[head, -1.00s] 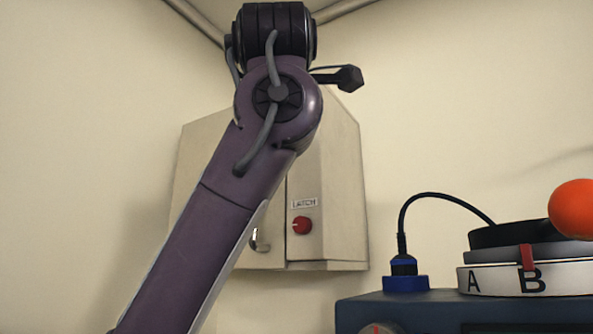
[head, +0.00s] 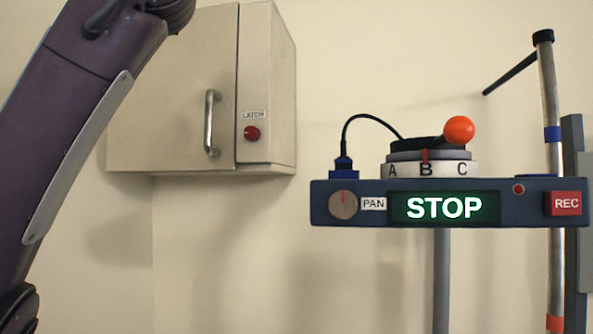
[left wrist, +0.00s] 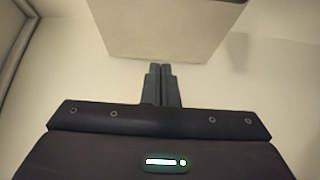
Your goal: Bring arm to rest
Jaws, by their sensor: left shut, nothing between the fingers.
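My left arm (head: 75,90) comes in from the left in the head view, a purple arm raised along the left edge. Its gripper is outside the head view. In the left wrist view my left gripper (left wrist: 160,70) is shut, its two dark fingers together with nothing between them. The fingertips point toward the lower edge of a pale box-like surface (left wrist: 165,30), and I cannot tell how far apart they are. My right gripper is in neither view.
A beige wall cabinet (head: 175,95) has a metal handle and a red latch knob (head: 251,133). A blue control box (head: 375,187) shows STOP and carries a dial with an orange ball (head: 459,130). A pole (head: 549,110) stands at the right. Wall between cabinet and box is clear.

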